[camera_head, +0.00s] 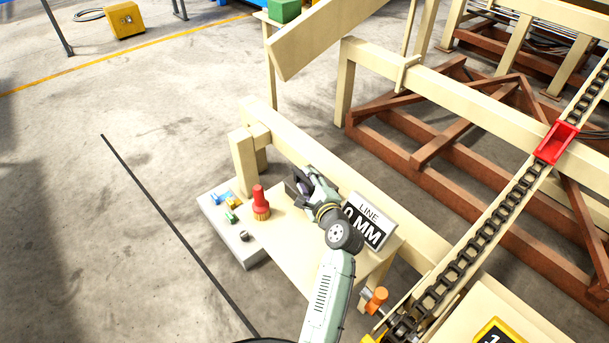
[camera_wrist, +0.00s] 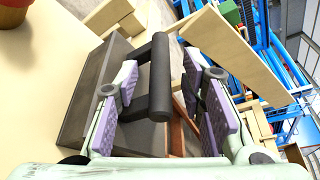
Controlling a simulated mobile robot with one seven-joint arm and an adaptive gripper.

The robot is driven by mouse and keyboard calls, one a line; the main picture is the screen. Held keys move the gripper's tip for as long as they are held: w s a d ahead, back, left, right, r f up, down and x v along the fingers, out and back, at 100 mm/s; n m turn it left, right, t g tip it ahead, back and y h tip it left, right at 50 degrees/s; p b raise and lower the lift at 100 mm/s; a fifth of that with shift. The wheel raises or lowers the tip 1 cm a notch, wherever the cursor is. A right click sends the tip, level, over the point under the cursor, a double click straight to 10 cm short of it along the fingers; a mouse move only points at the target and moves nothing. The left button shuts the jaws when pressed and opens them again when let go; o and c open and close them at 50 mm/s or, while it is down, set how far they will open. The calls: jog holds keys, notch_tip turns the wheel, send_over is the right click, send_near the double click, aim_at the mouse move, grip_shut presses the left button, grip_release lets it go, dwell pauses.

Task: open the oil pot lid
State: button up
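A dark grey box, apparently the oil pot (camera_wrist: 88,85), sits on the cream table beside my gripper. A black bar handle (camera_wrist: 160,55) stands out from its side facing me in the wrist view. In the head view my gripper (camera_head: 309,187) hides most of the pot (camera_head: 291,186). I cannot make out the lid's edge.
A red-handled brush (camera_head: 260,203) stands on the table (camera_head: 285,237) left of the pot. A line sign (camera_head: 367,222) stands close to the right of my arm. A cream rail (camera_head: 300,143) runs behind. A grey tray (camera_head: 243,252) with small parts lies at left.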

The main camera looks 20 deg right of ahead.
jog(key=shift+x, duration=1.2)
jog(key=shift+c, duration=0.5)
grip_shut()
